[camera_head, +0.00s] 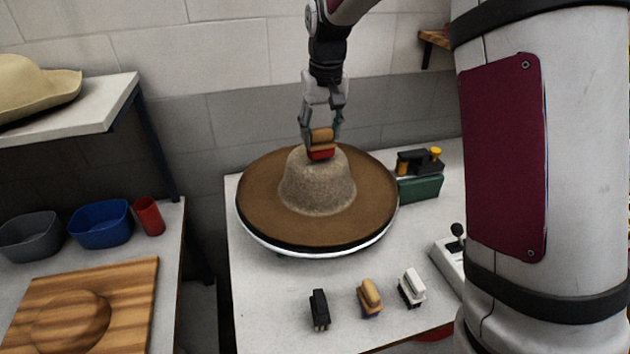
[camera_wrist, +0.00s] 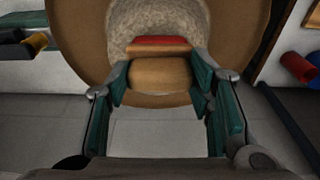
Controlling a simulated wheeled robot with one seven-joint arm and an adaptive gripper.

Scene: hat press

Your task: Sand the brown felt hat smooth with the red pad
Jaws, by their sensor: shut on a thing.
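The brown felt hat (camera_head: 262,201) sits upright on a round turntable (camera_head: 283,247) on the white table. Its crown (camera_head: 317,192) looks speckled and fuzzy, while its wide brim looks smoother. My gripper (camera_head: 321,136) is shut on the tan wooden handle of the red pad (camera_head: 321,154), at the top of the crown. I cannot tell whether the pad touches the felt. In the wrist view, the red pad (camera_wrist: 160,42) lies ahead of my gripper (camera_wrist: 160,77), in front of the crown (camera_wrist: 158,22).
A black tool (camera_head: 319,309), a tan-handled block (camera_head: 369,297) and a white block (camera_head: 411,288) stand on the table's front. A green box (camera_head: 419,188) stands behind right, a joystick box (camera_head: 451,262) at right. Bowls (camera_head: 100,224) and a wooden board (camera_head: 85,309) are at left.

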